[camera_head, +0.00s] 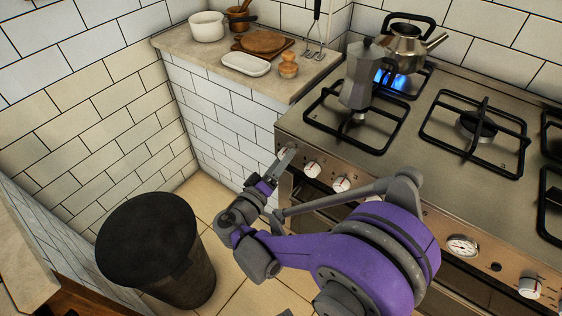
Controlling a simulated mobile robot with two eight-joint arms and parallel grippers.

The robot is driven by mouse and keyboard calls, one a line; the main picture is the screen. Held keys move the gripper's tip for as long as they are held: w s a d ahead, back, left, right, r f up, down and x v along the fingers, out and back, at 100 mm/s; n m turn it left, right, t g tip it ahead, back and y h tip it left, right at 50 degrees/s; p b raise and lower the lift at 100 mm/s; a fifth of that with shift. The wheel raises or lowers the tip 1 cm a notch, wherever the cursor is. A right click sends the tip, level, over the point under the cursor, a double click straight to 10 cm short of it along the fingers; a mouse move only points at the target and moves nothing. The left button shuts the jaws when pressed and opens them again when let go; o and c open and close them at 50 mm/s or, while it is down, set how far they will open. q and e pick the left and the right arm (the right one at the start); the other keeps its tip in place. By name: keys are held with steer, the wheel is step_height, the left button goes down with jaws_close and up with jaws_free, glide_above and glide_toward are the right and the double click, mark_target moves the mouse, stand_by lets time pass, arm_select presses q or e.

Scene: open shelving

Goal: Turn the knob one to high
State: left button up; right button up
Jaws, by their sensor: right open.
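The stove (470,85) has a row of white knobs along its front panel. The leftmost knob (283,151) is partly hidden by my right gripper (284,161), whose fingers reach up to it. I cannot tell whether the fingers touch the knob. My right gripper is open. A second knob (312,169) and a third knob (341,184) sit to the right of it. My left gripper is not in view.
A metal kettle (407,48) stands over a lit blue flame at the back left burner. A moka pot (362,78) stands in front of it. A counter (190,47) with dishes and boards adjoins the stove. A black bin (150,240) stands on the floor at left.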

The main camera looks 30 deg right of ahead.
jaws_close()
stand_by(0.5)
steer(key=shift+n, duration=0.3)
steer(key=shift+w+r+n+g+y+p, duration=0.1)
steer(key=shift+n+g+p, duration=0.25)
steer(key=shift+n, duration=1.7)
steer(key=shift+r+n+g+y+p, duration=0.1)
steer(key=shift+n+g+p, duration=0.25)
steer(key=shift+n, duration=1.75)
steer(key=shift+w+r+n+g+y+p, duration=0.15)
steer(key=shift+n+p, duration=0.25)
steer(key=shift+n, duration=1.65)
steer(key=shift+s+f, duration=0.1)
